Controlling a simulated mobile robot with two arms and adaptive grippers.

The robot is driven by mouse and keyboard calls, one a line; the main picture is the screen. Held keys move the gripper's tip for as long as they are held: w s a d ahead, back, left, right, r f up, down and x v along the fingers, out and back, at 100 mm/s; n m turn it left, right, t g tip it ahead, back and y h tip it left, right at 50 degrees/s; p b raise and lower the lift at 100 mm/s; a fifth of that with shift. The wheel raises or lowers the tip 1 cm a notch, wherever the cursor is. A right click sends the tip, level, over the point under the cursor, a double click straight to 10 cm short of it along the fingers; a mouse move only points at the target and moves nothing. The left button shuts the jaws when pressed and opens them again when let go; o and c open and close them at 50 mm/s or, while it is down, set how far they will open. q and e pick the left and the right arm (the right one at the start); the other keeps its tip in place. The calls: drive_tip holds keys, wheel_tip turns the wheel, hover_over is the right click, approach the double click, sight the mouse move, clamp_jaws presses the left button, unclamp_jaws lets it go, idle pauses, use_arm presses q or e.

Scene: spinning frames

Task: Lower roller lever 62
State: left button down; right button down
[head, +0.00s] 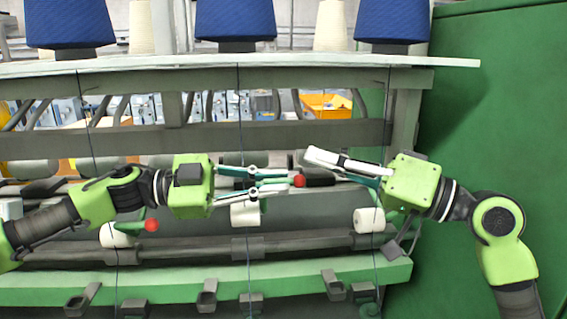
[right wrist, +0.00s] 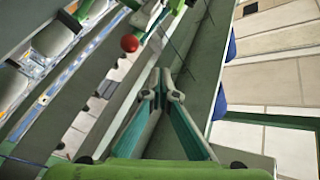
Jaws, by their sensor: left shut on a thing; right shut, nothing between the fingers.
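A roller lever with a red knob (head: 299,181) is at the middle of the frame, at the tips of my left gripper (head: 286,179). My left gripper is shut on this lever, whose arm is mostly hidden by the fingers. A second green lever (head: 133,228) with a red knob (head: 152,225) sits lower left, below my left wrist. My right gripper (head: 312,156) is shut and empty, above and right of the middle knob. The right wrist view shows its closed fingertips (right wrist: 162,84) and a red knob (right wrist: 129,43) beyond them, apart. No lever number is readable.
White rollers (head: 369,220) line the dark bar below the grippers. Thin dark yarns run down the frame. Blue cones (head: 235,20) stand on the white shelf (head: 260,65) above. A green panel (head: 500,130) closes off the right side.

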drive_tip(key=s+a+r+g+h, duration=0.1)
drive_tip(key=s+a+r+h, duration=0.2)
drive_tip(key=a+h, duration=0.3)
drive_tip(key=s+a+r+g+h, duration=0.2)
drive_tip(key=s+a+h, duration=0.1)
drive_tip(key=a+h, duration=0.4)
drive_tip(key=w+d+r+m+t+h, duration=0.1)
drive_tip(key=d+r+m+t+h, duration=0.2)
drive_tip(key=d, duration=0.5)
drive_tip(key=w+a+f+g, duration=0.1)
drive_tip(key=w+f, duration=0.4)
drive_tip(key=f, duration=0.4)
drive_tip(key=shift+w+h, duration=0.3)
drive_tip(key=shift+w, duration=0.05)
drive_tip(key=shift+a+f, duration=0.1)
